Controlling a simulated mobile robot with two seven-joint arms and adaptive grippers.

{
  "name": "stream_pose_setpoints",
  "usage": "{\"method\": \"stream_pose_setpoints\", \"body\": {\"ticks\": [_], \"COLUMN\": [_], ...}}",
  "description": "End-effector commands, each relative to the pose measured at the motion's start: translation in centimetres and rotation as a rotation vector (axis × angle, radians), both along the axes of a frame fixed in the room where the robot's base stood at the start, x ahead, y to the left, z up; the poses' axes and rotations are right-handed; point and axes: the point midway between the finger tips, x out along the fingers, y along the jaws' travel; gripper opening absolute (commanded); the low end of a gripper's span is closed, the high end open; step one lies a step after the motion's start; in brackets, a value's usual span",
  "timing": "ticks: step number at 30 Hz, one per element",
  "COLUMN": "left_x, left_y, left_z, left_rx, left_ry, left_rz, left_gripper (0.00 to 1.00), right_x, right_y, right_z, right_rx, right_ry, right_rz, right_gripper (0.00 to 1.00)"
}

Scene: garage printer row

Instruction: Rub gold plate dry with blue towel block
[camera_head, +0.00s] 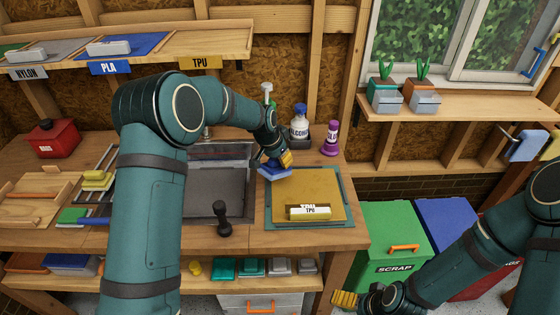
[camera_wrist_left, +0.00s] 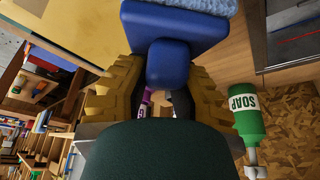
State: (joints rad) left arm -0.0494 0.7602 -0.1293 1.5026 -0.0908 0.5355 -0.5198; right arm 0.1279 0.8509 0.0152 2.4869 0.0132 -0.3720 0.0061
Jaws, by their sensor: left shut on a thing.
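The gold plate (camera_head: 322,185) lies flat on a teal mat (camera_head: 347,222) at the right end of the workbench. It also shows in the left wrist view (camera_wrist_left: 72,28). My left gripper (camera_head: 282,161) is shut on the blue towel block (camera_head: 275,172), at the plate's far left corner. In the left wrist view the yellow fingers (camera_wrist_left: 165,80) hold the block (camera_wrist_left: 190,25) by its knob, with a light blue towel face beyond. I cannot tell whether the towel touches the plate. My right gripper (camera_head: 346,299) is low by the bench's right side, its opening unclear.
A TPU label block (camera_head: 309,212) stands on the plate's near part. The sink (camera_head: 225,185) is left of the mat. An alcohol bottle (camera_head: 299,127) and a purple bottle (camera_head: 331,139) stand behind it. A green scrap bin (camera_head: 393,235) stands right of the bench.

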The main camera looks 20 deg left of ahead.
Motion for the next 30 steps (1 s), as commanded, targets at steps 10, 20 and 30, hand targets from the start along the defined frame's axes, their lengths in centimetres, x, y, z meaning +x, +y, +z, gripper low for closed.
{"method": "stream_pose_setpoints", "body": {"ticks": [10, 20, 30], "left_x": [-0.2, -0.2, -0.3], "left_y": [-0.1, -0.2, -0.3], "left_z": [3.2, 3.5, 3.4], "left_rx": [-0.001, 0.000, 0.000], "left_ry": [-0.001, 0.000, 0.000], "left_rz": [0.001, 0.001, 0.003], "left_gripper": [0.00, 0.00, 0.00], "right_x": [0.4, 0.4, 0.4], "right_y": [-0.1, -0.1, -0.1], "right_z": [1.8, 1.9, 1.8], "right_rx": [-0.001, -0.001, -0.001], "right_ry": [-0.009, -0.010, -0.010], "right_rz": [-0.007, -0.007, -0.007], "right_gripper": [1.00, 1.00, 1.00]}}
